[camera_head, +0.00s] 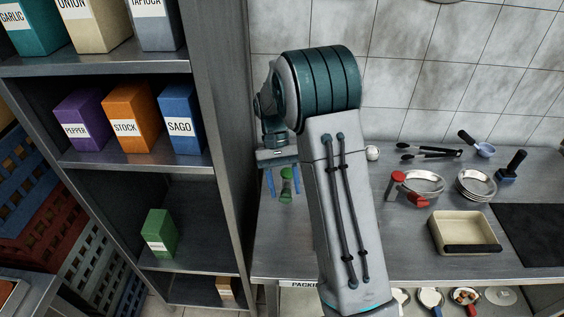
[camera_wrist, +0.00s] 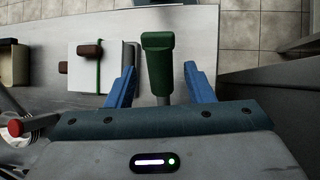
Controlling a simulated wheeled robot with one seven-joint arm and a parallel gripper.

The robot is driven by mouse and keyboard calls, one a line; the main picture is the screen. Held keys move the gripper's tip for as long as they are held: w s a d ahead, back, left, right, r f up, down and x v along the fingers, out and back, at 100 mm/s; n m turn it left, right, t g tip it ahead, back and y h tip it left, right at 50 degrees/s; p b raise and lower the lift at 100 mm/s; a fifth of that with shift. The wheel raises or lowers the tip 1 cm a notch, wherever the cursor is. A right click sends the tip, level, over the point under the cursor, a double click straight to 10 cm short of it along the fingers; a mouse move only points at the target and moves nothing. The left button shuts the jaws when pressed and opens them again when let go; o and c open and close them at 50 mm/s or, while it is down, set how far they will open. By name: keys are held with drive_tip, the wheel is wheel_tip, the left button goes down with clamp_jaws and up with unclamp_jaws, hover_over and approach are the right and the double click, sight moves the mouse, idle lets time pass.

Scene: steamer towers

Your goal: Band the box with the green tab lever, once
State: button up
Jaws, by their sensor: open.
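The green tab lever (camera_wrist: 158,65) stands up from the counter in the wrist view, with a wider head at its top. It also shows in the head view (camera_head: 286,174). My gripper (camera_wrist: 160,72) is open, with one blue finger on each side of the lever and visible gaps between. In the head view my gripper (camera_head: 284,186) hangs over the counter's left end. A white box-like thing (camera_wrist: 82,75) lies left of the lever in the wrist view, with a thin green strip (camera_wrist: 99,68) across its right part. My arm hides this area in the head view.
Brown blocks (camera_wrist: 88,50) lie at the white thing. The metal counter (camera_head: 400,258) carries pans (camera_head: 427,183), tongs (camera_head: 430,155) and a cream tray (camera_head: 466,232) to the right. A shelf unit (camera_head: 222,110) with labelled boxes stands close on the left.

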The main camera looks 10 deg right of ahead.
drive_tip(key=b+v, duration=0.1)
drive_tip(key=v, duration=1.1)
drive_tip(key=shift+w+r, duration=0.25)
drive_tip(key=shift+r, duration=0.1)
drive_tip(key=s+d+r+n+t, duration=0.1)
drive_tip(key=s+r+t, duration=0.2)
drive_tip(key=s, duration=0.4)
drive_tip(key=s+d+r+t, duration=0.1)
drive_tip(key=s+r+t, duration=0.15)
drive_tip(key=s, duration=0.45)
drive_tip(key=s+f+n+t, duration=0.1)
drive_tip(key=s+f+t, duration=0.3)
drive_tip(key=s, duration=0.7)
drive_tip(key=shift+s+f+t, duration=0.25)
drive_tip(key=shift+f+t, duration=0.1)
drive_tip(key=shift+t, duration=0.2)
idle(1.1)
